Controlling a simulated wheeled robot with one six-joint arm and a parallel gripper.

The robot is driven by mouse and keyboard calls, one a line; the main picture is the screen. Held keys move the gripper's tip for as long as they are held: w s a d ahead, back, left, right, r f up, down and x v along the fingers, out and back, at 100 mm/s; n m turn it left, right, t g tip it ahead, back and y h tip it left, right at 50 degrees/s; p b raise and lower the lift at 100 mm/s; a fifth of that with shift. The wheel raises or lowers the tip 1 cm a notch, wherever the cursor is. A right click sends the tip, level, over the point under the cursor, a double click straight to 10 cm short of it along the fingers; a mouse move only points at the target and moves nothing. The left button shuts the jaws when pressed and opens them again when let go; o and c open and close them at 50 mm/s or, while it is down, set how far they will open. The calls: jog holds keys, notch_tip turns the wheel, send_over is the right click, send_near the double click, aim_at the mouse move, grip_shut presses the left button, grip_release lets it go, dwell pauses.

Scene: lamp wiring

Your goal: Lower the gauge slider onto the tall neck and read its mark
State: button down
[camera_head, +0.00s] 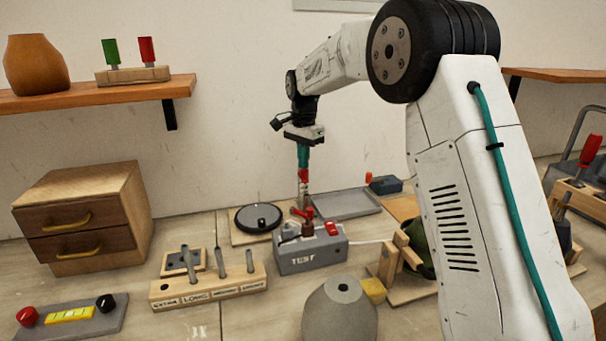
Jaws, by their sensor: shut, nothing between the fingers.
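My gripper (303,188) points straight down in the middle of the view, above and behind the grey TEST box (310,254). Its narrow teal and red fingers look closed, with nothing visible between them. A grey rounded body (340,312) with a small dark hole on top stands at the front. I cannot make out a gauge slider or its mark, and I cannot tell which thing is the tall neck. A labelled wooden block (208,287) with upright metal rods stands left of the TEST box; one label reads LONG.
A black disc (257,218) lies on a board, with a grey tray (345,204) to its right. A wooden drawer unit (84,216) stands at left. A grey panel (72,316) with red and black knobs is at front left. My arm hides much of the right side.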

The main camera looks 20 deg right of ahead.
aim_at(303, 176)
jog(key=shift+f, duration=2.95)
jog(key=shift+r, duration=0.1)
jog(key=shift+r, duration=2.45)
